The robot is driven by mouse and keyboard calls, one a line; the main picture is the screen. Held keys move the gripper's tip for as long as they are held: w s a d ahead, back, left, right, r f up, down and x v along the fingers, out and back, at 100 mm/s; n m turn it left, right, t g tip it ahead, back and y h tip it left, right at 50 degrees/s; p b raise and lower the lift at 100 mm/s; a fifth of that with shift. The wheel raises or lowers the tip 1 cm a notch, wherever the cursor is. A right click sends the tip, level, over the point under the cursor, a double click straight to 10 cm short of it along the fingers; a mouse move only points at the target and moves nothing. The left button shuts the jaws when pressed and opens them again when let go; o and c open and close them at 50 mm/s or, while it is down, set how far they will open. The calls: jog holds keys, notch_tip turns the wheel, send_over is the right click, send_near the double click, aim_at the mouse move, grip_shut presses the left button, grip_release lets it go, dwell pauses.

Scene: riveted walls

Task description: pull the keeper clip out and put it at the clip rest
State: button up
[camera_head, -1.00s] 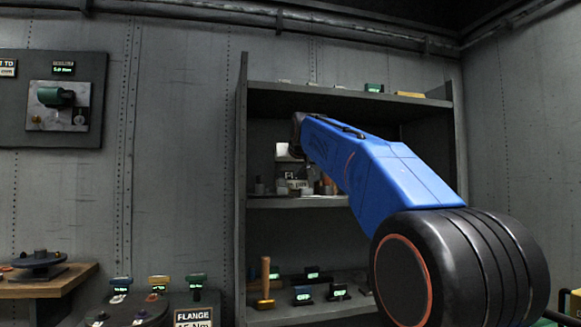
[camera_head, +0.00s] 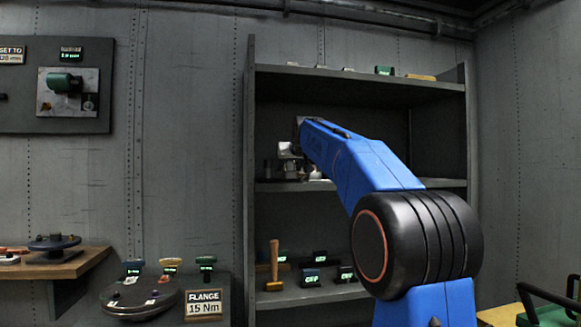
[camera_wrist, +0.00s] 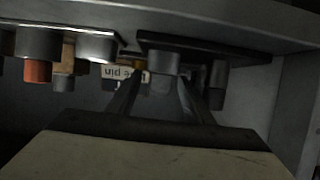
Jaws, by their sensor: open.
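My gripper (camera_wrist: 168,88) is open in the wrist view, its two dark fingers reaching toward small parts on a shelf. That view is upside down and dim. A grey cylindrical part (camera_wrist: 165,60) on a dark plate (camera_wrist: 205,45) shows between and beyond the fingers; I cannot tell whether they touch it. In the head view, my gripper (camera_head: 290,150) is at the middle shelf (camera_head: 330,185), partly hidden by the blue arm. I cannot make out the keeper clip or the clip rest for certain. A small label (camera_wrist: 125,74) ending in "pin" stands beside the fingers.
A light tray (camera_wrist: 90,45) with several cylindrical parts lies left of the fingers in the wrist view. In the head view, the upper shelf (camera_head: 350,78) is above my arm. A bench (camera_head: 60,262) is at left.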

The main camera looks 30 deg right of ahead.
jog(key=c, duration=0.9)
jog(key=o, duration=0.9)
jog(key=shift+s, duration=0.1)
jog(key=v, duration=1.7)
jog(key=s+a+f+n+g+y, duration=0.1)
jog(key=s+a+f, duration=0.5)
jog(key=s+f, duration=0.6)
jog(key=s+a+f+n+g+y, duration=0.1)
jog(key=s+a+f+g, duration=0.3)
jog(key=s+f, duration=0.9)
jog(key=s+a+f+n+g+y, duration=0.1)
jog(key=s+a+f+g, duration=0.2)
jog(key=f, duration=2.8)
jog(key=s+a, duration=0.4)
jog(key=s, duration=0.5)
jog(key=shift+s+a+y, duration=0.25)
jog(key=shift+a+y, duration=0.15)
